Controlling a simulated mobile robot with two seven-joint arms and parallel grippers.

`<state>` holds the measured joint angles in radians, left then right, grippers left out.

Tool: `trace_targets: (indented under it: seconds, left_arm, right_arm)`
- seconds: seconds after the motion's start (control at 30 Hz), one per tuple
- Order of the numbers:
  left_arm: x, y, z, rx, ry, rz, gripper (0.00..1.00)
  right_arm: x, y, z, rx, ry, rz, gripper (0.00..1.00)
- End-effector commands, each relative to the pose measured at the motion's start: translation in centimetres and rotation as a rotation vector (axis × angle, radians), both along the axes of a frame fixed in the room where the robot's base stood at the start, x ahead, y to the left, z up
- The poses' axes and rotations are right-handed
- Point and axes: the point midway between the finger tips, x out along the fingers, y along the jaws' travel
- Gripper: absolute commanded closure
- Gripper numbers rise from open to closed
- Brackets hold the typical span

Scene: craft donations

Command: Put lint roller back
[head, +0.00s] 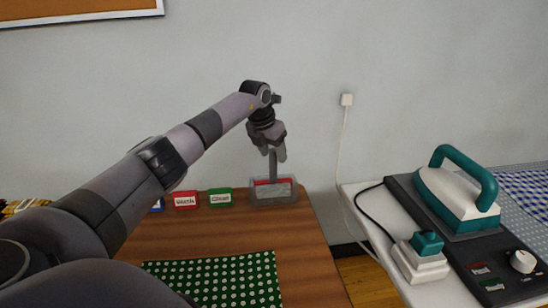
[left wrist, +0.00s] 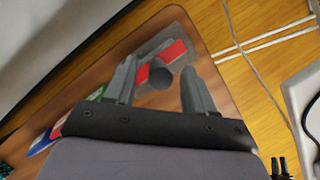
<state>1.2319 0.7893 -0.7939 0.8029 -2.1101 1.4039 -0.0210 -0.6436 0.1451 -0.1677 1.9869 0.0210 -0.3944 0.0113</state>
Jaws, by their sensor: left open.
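The lint roller (head: 273,167) shows as a dark upright handle above a grey see-through holder (head: 288,196) at the back right of the wooden table. A red patch shows on or in the holder; I cannot tell which. My left gripper (head: 273,154) is open, pointing down over the holder, with its fingers at the handle's upper end. In the left wrist view, the round dark handle end (left wrist: 161,78) lies between the spread fingers (left wrist: 160,85), with gaps on both sides. The roller's lower part is not clearly seen.
Red (head: 186,199) and green (head: 220,197) labelled cards stand left of the holder. A green dotted cloth (head: 215,282) lies at the table's front. On the right, a separate white table (head: 437,294) holds an iron (head: 455,200) on a dark base. A wall stands close behind.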

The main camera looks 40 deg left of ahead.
Motion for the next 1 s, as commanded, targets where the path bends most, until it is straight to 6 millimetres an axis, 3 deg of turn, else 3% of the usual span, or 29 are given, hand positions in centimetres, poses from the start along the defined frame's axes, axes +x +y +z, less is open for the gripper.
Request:
trace_targets:
  seconds: [0.2,0.4,0.6,1.0]
  left_arm:
    - [-1.6,-0.1,4.5,0.003,-0.004,-0.001,0.46]
    - [-2.8,-0.3,7.6,0.001,-0.002,0.0,0.46]
    - [-3.3,-0.4,8.9,0.001,0.001,0.0,0.46]
    - [-3.4,-0.4,8.9,0.001,0.001,0.0,0.46]
  right_arm:
    - [0.0,0.0,0.0,-0.002,0.001,0.0,0.57]
    - [-0.1,-0.1,0.0,-0.003,0.002,0.0,0.57]
    - [-0.1,-0.1,0.0,-0.003,0.002,0.0,0.57]
    - [-0.1,-0.1,0.0,-0.003,0.003,-0.001,0.57]
